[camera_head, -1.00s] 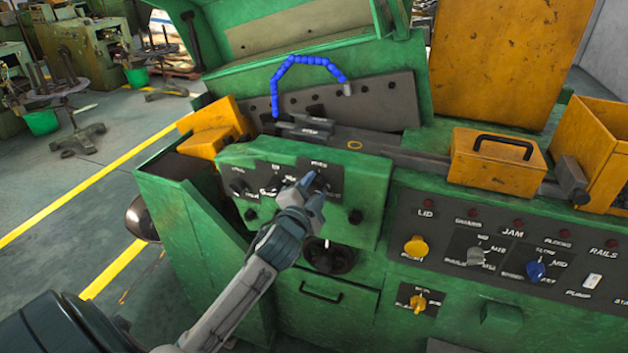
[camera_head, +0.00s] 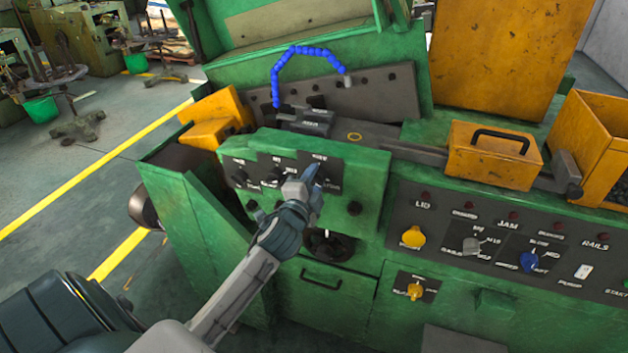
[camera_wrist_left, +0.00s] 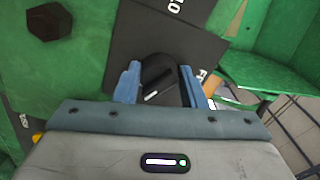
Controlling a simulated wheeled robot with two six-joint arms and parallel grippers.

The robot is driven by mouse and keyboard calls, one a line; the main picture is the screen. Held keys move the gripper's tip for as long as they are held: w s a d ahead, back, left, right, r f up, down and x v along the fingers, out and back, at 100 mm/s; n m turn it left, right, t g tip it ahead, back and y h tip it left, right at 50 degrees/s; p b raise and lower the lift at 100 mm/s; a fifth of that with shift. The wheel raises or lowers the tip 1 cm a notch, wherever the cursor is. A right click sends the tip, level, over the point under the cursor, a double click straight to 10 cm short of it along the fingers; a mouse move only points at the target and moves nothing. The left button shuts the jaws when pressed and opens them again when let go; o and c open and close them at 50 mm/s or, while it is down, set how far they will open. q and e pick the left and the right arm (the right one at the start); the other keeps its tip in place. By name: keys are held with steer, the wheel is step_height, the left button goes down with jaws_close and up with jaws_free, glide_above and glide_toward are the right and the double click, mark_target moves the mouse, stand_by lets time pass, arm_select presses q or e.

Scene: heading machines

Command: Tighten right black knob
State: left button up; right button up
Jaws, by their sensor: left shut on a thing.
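The right black knob (camera_wrist_left: 156,78) sits on a black label plate and carries a white mark line. It shows in the left wrist view between the two blue fingers of my left gripper (camera_wrist_left: 162,88). The gripper is shut on this knob. In the head view my left gripper (camera_head: 312,180) is at the upper right of the small green control panel (camera_head: 348,190) and hides most of the knob. The other black knobs (camera_head: 272,177) are in a row to its left. My right gripper is not in view.
A large black dial (camera_head: 330,245) is just below the gripper. Black bolts (camera_head: 354,208) stick out of the panel. To the right is a console with a yellow knob (camera_head: 412,237) and a blue knob (camera_head: 530,261). A yellow box (camera_head: 495,155) with a handle stands above it.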

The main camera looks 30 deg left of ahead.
arm_select(q)
steer(key=shift+r, duration=0.1)
steer(key=o, duration=1)
steer(key=shift+s+d+f, duration=0.1)
steer(key=shift+s+f, duration=0.1)
steer(key=shift+s, duration=0.1)
steer(key=b+v, duration=0.4)
steer(key=v, duration=0.6)
steer(key=shift+s+r, duration=0.1)
steer(key=shift+r, duration=0.05)
